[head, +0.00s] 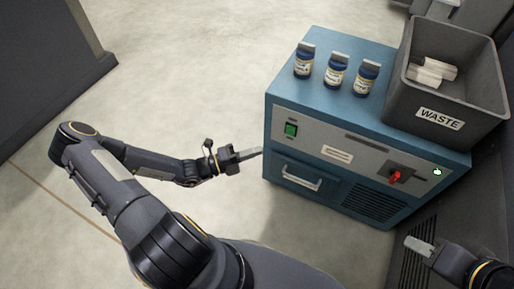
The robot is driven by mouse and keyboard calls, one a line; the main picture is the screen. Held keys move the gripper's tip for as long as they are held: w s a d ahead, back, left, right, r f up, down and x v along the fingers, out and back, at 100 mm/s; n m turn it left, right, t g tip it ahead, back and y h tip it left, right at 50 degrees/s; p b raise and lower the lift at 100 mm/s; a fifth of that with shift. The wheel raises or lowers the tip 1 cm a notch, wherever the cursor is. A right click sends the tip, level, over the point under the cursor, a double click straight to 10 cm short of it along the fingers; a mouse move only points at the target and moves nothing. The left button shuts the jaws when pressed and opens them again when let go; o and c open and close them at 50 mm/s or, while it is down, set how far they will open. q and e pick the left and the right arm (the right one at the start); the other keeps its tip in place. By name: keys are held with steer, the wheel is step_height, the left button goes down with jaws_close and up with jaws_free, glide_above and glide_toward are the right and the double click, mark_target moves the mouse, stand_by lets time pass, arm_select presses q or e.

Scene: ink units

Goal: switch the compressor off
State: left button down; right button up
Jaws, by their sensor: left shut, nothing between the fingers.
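The compressor looks to be the blue cabinet (284,98) with a grey front panel. A green switch (291,129) sits at the left end of the panel; its exact position is too small to read. A red lever (395,178) and a small round gauge (437,171) are at the panel's right. My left gripper (258,152) is shut and empty, just left of the cabinet's front left edge, a little lower in the picture than the green switch. My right gripper (408,241) is below the cabinet's right part, apart from the red lever; its finger gap does not show clearly.
A handle (301,176) and a vent (374,203) are low on the front. Floor at left is clear.

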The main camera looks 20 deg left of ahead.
mark_target(294, 131)
arm_select(q)
steer(key=shift+w+d+r+b, duration=0.15)
steer(key=shift+w+d+b, duration=0.45)
steer(key=shift+w+d, duration=0.65)
steer(key=shift+w+d+r+b, duration=0.2)
steer(key=shift+w+d+b, duration=0.45)
steer(key=shift+w, duration=1.1)
steer(key=shift+w+d+r+b, duration=0.15)
steer(key=shift+w+d+b, duration=0.4)
steer(key=shift+w+d, duration=0.7)
steer(key=shift+w+a, duration=0.25)
steer(key=shift+a, duration=0.05)
steer(key=shift+r, duration=0.1)
